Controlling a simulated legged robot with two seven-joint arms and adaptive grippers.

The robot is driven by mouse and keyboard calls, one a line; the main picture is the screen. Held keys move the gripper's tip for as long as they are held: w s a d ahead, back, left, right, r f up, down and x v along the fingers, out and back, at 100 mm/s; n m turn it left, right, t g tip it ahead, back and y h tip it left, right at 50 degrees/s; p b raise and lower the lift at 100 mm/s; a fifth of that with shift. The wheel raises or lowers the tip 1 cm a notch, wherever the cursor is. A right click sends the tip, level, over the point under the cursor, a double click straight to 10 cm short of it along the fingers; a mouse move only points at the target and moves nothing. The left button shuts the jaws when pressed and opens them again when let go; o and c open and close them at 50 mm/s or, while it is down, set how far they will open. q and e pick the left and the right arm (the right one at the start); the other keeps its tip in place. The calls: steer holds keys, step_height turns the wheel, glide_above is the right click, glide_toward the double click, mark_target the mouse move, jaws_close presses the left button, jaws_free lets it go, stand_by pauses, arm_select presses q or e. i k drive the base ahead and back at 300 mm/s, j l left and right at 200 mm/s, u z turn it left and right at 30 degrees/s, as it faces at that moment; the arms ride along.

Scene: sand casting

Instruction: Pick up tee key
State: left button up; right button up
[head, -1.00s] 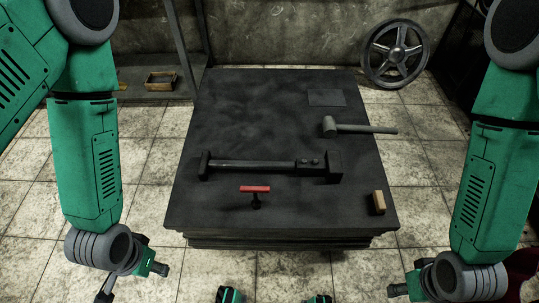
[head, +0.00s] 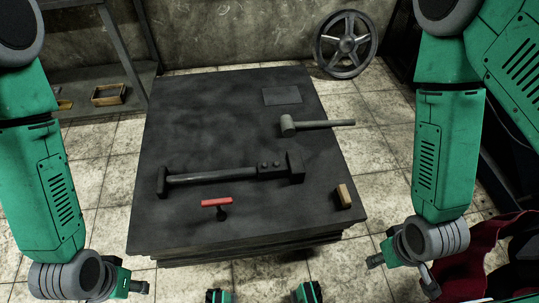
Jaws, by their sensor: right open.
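The tee key (head: 217,204), with a red crossbar and a short dark stem, is on the front part of the dark table (head: 200,110). Nothing touches it. My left gripper (head: 139,287) is at the bottom left, in front of the table and away from the tee key. Only one of its fingers shows clearly; the rest is cut off by the lower edge. My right gripper (head: 402,274) is open and empty, right of the table's front corner and well apart from the tee key.
A long dark rammer-like tool (head: 225,175) lies just behind the tee key. A mallet (head: 310,125), a flat plate (head: 282,95) and a small wooden block (head: 344,196) are also on the table. A spoked wheel (head: 346,44) leans on the wall. Red cloth (head: 475,255) hangs at right.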

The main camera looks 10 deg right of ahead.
mark_target(221, 217)
steer(key=i+l, duration=0.15)
steer(key=i+l+u, duration=0.1)
steer(key=l, duration=0.3)
steer(key=k+j+u, duration=0.35)
steer(key=j+u, duration=0.15)
steer(key=j, duration=1.6)
steer(key=z, duration=0.05)
